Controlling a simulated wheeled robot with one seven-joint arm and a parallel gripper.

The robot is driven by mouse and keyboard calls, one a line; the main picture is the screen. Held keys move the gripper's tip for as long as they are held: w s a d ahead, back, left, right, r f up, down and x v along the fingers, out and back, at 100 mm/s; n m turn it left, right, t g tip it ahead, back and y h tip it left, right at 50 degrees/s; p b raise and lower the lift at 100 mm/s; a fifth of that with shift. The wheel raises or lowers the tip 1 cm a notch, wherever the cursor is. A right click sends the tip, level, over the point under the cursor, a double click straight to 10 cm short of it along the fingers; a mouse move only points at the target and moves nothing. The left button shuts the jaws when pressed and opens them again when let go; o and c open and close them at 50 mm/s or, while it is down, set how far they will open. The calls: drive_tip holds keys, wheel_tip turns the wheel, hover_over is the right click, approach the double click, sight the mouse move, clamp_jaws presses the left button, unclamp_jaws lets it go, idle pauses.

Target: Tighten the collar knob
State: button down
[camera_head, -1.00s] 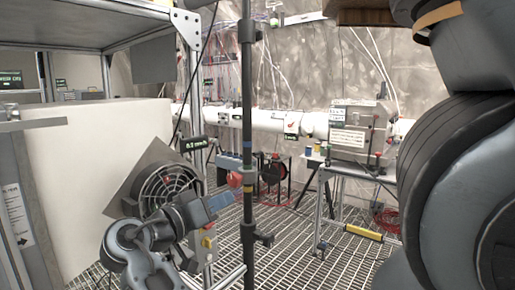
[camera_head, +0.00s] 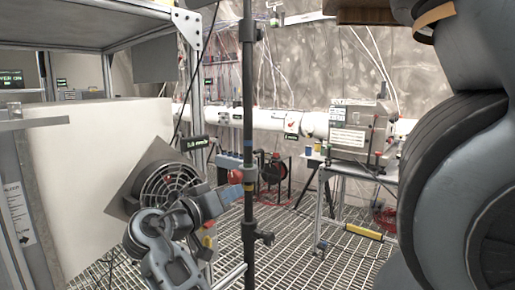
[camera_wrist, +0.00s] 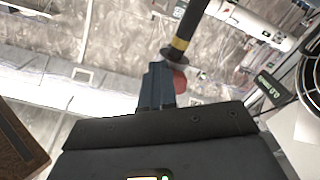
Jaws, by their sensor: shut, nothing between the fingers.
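A dark vertical pole (camera_head: 248,120) stands in the middle of the head view. A collar (camera_head: 249,172) sits on it, with a red knob (camera_head: 235,177) on its left side. In the wrist view, the red knob (camera_wrist: 180,82) is partly hidden behind my fingers, close to the pole's yellow band (camera_wrist: 180,43). My gripper (camera_head: 231,192) is shut and empty, just below and left of the knob. In the wrist view its fingers (camera_wrist: 157,85) point toward the pole. I cannot tell whether the fingertips touch the knob.
A second, black knob (camera_head: 265,238) sticks out lower on the pole. A caged fan (camera_head: 168,184) and a large white block (camera_head: 95,165) stand left of it. A small green-lit display (camera_head: 194,143) hangs behind.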

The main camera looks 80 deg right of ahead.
drive_tip(key=shift+d+f+b, duration=0.55)
drive_tip(key=shift+d+b, duration=0.1)
drive_tip(key=shift+b, duration=0.15)
drive_tip(key=shift+w+d+f+b, duration=0.2)
drive_tip(key=shift+w+d+b, duration=0.1)
drive_tip(key=shift+w+b, duration=0.2)
drive_tip(key=shift+w, duration=0.15)
idle(0.3)
drive_tip(key=shift+f+b+v, duration=0.2)
drive_tip(key=shift+b+v, duration=0.15)
drive_tip(key=shift+v, duration=1.1)
drive_tip(key=shift+f+b+v, duration=0.15)
drive_tip(key=shift+b+v, duration=0.2)
drive_tip(key=shift+v, duration=1.15)
